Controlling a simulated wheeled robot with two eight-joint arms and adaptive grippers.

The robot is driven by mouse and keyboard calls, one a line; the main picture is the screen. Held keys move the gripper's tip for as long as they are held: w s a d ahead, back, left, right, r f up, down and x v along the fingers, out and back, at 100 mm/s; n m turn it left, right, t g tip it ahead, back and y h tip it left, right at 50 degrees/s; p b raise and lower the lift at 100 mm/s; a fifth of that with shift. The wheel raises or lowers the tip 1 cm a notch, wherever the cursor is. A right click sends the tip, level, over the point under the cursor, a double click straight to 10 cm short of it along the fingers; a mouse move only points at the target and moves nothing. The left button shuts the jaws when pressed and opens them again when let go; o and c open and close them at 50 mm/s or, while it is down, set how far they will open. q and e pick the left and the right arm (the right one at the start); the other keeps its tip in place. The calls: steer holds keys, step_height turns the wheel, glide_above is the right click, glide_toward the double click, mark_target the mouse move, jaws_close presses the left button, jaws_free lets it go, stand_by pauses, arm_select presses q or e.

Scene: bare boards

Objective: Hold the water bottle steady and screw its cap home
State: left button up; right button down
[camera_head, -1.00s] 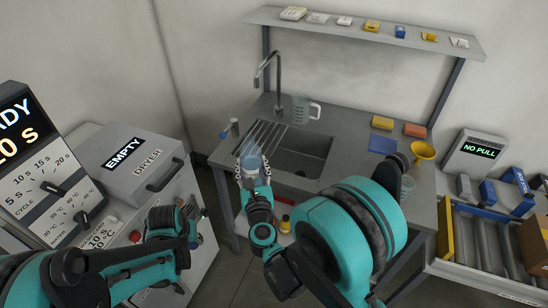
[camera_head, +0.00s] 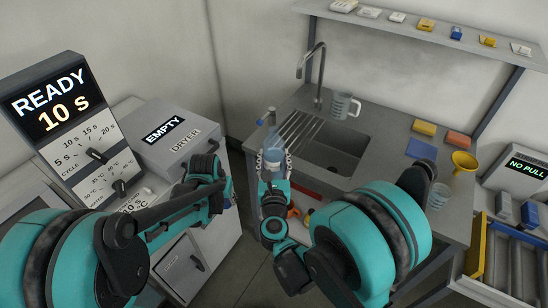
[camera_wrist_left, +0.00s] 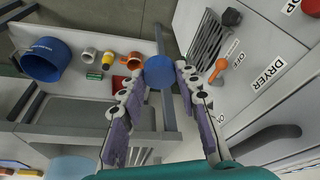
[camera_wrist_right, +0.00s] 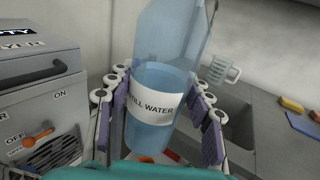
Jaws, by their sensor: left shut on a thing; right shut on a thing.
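The clear blue water bottle (camera_head: 273,150) stands upright in my right gripper (camera_head: 272,166), in front of the sink. In the right wrist view both fingers press on the sides of the bottle (camera_wrist_right: 152,132) around its "STILL WATER" label; its top is out of that view. My left gripper (camera_head: 226,186) is to the left of the bottle, beside the dryer and apart from the bottle. In the left wrist view a round blue cap (camera_wrist_left: 160,72) is pinched between the left fingertips. The bottle's mouth is too small to make out in the head view.
The dryer (camera_head: 172,140) is close to my left gripper. The sink counter (camera_head: 392,165) has a jug (camera_head: 345,105), sponges (camera_head: 424,128) and a yellow funnel (camera_head: 464,162). The left wrist view shows a blue tub (camera_wrist_left: 45,60) and several small coloured parts on a shelf.

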arm_select(q)
steer(key=w+d+r+m, duration=0.2)
steer(key=w+d+r, duration=0.2)
steer(key=w+r, duration=0.3)
step_height(320, 180, up, 26)
steer(key=m+h, duration=0.2)
steer(key=m, duration=0.3)
glide_above(274, 129)
steer(key=shift+s+a+r+g, duration=0.15)
steer(key=shift+s+g, duration=0.15)
steer(key=shift+g, duration=0.1)
steer(key=shift+f, duration=2.05)
steer(key=shift+f, duration=0.85)
steer(key=shift+f, duration=0.55)
